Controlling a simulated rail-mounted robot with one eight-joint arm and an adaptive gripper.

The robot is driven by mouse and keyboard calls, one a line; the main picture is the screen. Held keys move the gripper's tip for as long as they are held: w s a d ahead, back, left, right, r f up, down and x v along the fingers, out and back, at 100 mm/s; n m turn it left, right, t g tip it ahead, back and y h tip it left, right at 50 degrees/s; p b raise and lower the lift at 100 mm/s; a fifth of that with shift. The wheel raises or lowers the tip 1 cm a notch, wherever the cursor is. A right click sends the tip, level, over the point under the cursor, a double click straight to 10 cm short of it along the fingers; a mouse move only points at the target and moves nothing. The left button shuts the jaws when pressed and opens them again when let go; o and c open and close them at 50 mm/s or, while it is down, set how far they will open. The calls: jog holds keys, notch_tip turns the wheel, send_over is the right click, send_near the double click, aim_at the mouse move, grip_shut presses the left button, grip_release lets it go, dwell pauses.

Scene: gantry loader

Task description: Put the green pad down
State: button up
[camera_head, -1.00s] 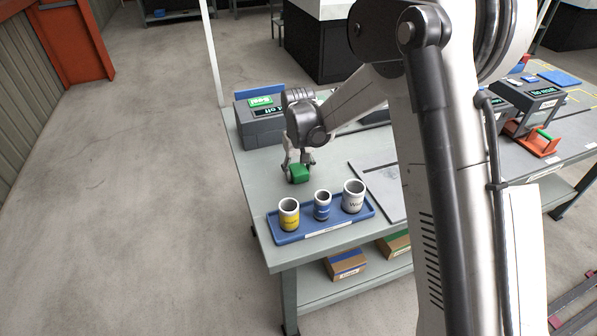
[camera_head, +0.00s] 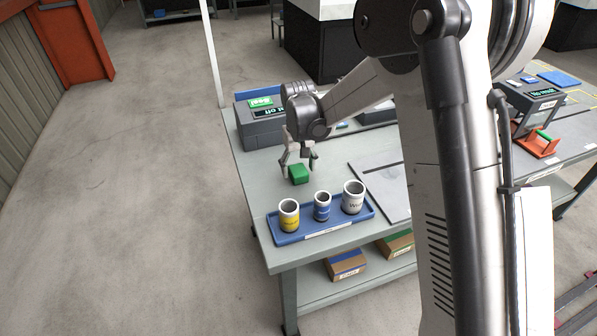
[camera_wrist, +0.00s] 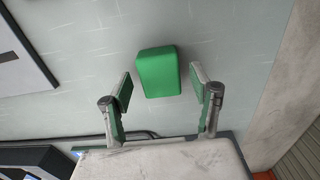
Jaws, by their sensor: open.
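The green pad (camera_head: 299,174) is a small green block resting on the grey table, behind the blue tray in the head view. It also shows in the wrist view (camera_wrist: 158,72), lying on the table surface. My gripper (camera_head: 300,163) is open and empty, just above and behind the pad. In the wrist view my gripper's two fingers (camera_wrist: 160,88) stand apart on either side of the pad's near end, with gaps between them and the pad.
A grey machine (camera_head: 260,130) stands at the table's back left. A light board (camera_head: 388,187) lies to the right. Bare table lies left of the pad.

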aim_at(298, 170)
notch_tip(298, 170, up, 10)
jog(key=s+d+r+m+t, duration=0.1)
jog(key=s+d+r, duration=0.5)
jog(key=r, duration=0.2)
jog(key=s+d+r+m+t, duration=0.1)
jog(key=s+d+r+t, duration=0.15)
jog(key=s+d, duration=0.4)
jog(key=s+d+r+m+t, duration=0.1)
jog(key=s+d+r, duration=0.2)
jog(key=s, duration=0.6)
jog(key=s+d+f+m+t, duration=0.1)
jog(key=s+d+f+t, duration=0.1)
jog(key=s, duration=0.8)
jog(key=shift+d+f+p, duration=0.3)
jog(key=shift+d+f, duration=0.2)
jog(key=shift+d, duration=0.6)
jog(key=shift+o, duration=0.5)
jog(key=shift+t, duration=0.25)
jog(key=shift+o, duration=1)
jog(key=shift+w, duration=0.1)
